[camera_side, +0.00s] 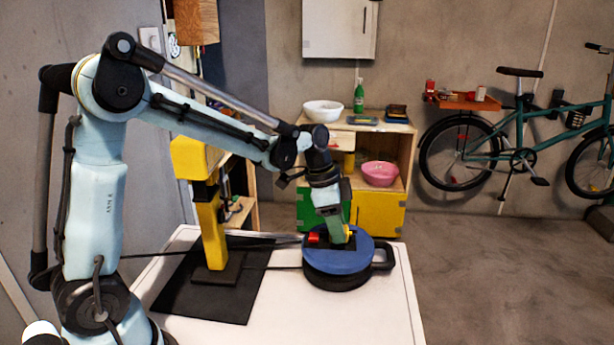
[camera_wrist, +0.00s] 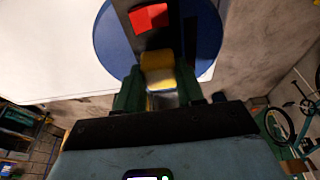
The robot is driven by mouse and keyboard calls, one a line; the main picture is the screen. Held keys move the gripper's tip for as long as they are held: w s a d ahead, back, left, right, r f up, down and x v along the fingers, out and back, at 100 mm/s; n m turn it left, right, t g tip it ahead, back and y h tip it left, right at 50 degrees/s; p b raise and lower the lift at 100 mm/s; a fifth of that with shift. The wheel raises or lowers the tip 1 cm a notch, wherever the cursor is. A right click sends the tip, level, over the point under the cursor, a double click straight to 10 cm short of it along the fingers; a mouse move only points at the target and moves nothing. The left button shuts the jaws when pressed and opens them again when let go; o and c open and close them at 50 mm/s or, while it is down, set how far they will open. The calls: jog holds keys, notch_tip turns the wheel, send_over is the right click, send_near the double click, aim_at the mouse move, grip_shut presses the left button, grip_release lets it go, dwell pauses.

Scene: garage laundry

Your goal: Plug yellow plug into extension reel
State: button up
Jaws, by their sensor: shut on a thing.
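The extension reel (camera_side: 338,265) is a round blue-topped drum with a black base and a black handle at its right, on the white table. A red part (camera_side: 314,238) sits on its top at the left; it also shows in the wrist view (camera_wrist: 148,17). The yellow plug (camera_wrist: 157,68) is between the green fingers of my gripper (camera_wrist: 158,92), which is shut on it. In the side view my gripper (camera_side: 341,236) points down over the reel's top, and a bit of yellow shows beside it. The reel's sockets are hidden, so I cannot tell whether the plug is in one.
A yellow post (camera_side: 211,228) stands on a black mat (camera_side: 172,293) left of the reel, with dark cables behind. The white table's front (camera_side: 300,325) is clear. A wooden cabinet with a pink bowl (camera_side: 380,173) stands behind; a bicycle (camera_side: 510,150) is at the right.

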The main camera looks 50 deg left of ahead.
jog(key=shift+f, duration=0.35)
jog(key=o, duration=1.1)
jog(key=v, duration=1.2)
jog(key=shift+w+r, duration=0.1)
